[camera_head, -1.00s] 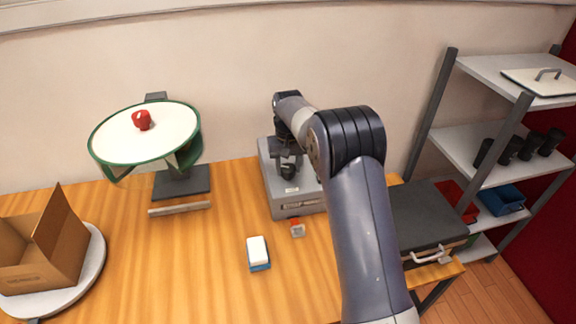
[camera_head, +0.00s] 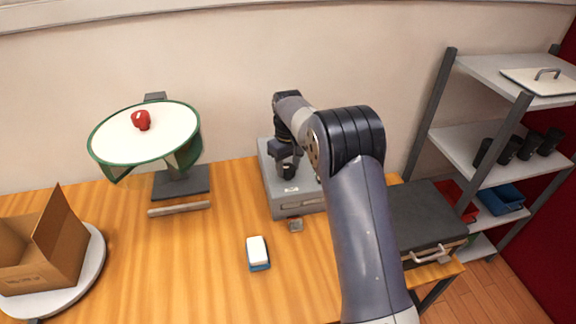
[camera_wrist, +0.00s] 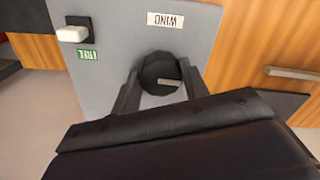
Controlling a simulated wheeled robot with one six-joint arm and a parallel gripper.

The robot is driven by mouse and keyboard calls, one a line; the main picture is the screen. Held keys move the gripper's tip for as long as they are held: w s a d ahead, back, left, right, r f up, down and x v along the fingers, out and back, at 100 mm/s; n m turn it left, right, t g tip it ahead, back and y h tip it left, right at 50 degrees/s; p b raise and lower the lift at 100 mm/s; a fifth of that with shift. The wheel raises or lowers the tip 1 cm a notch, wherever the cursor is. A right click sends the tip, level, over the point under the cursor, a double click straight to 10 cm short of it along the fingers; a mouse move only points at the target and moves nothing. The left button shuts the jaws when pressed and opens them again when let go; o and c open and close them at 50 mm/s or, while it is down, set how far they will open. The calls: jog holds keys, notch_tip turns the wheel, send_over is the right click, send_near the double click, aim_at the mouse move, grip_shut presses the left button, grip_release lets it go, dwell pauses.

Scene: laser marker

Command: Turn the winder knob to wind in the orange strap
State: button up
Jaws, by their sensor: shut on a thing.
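The winder is a grey box (camera_head: 294,209) at the back of the table. In the wrist view its grey panel (camera_wrist: 115,20) carries a WIND label (camera_wrist: 165,20) and a round black knob (camera_wrist: 158,68) with a pale handle mark. My gripper (camera_wrist: 160,92) has one finger on each side of the knob and is shut on it. In the head view my gripper (camera_head: 286,166) is over the top of the box. A small greyish end piece (camera_head: 295,225) lies at the box's front edge. I cannot make out any orange strap now.
A white lever (camera_wrist: 73,34) with a green label is on the panel. A white-and-blue block (camera_head: 257,252) lies in front. A round green-rimmed stand (camera_head: 110,168) and a cardboard box (camera_head: 70,245) are left. A dark case (camera_head: 425,215) is right.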

aim_at(288, 168)
jog(key=o, duration=1)
jog(key=shift+c, duration=0.2)
jog(key=shift+r, duration=0.1)
notch_tip(288, 168, up, 11)
jog(key=b, duration=0.1)
jog(key=shift+f, duration=0.2)
notch_tip(288, 168, down, 11)
jog(key=shift+r+p, duration=0.1)
jog(key=shift+p, duration=0.45)
jog(key=shift+m, duration=0.3)
